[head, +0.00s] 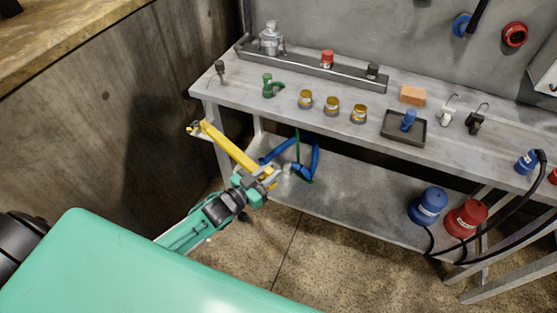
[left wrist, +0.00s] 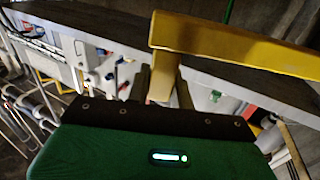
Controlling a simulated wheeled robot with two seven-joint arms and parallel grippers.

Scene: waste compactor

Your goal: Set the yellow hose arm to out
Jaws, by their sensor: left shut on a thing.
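The yellow hose arm (head: 228,147) is a long yellow bar in the head view. Its far end is at the left table leg, and it slants down and right, out in front of the bench. My left gripper (head: 266,178) is shut on the near end of the arm. In the left wrist view the yellow hose arm (left wrist: 235,47) crosses the top right, and a yellow part of it stands between the fingers of my left gripper (left wrist: 163,88). My right gripper is not in view.
The grey workbench (head: 290,115) holds several fittings, an orange block (head: 413,95) and a dark tray (head: 391,133). Blue (head: 428,205) and red (head: 466,218) canisters stand on the lower shelf. Open floor lies in front.

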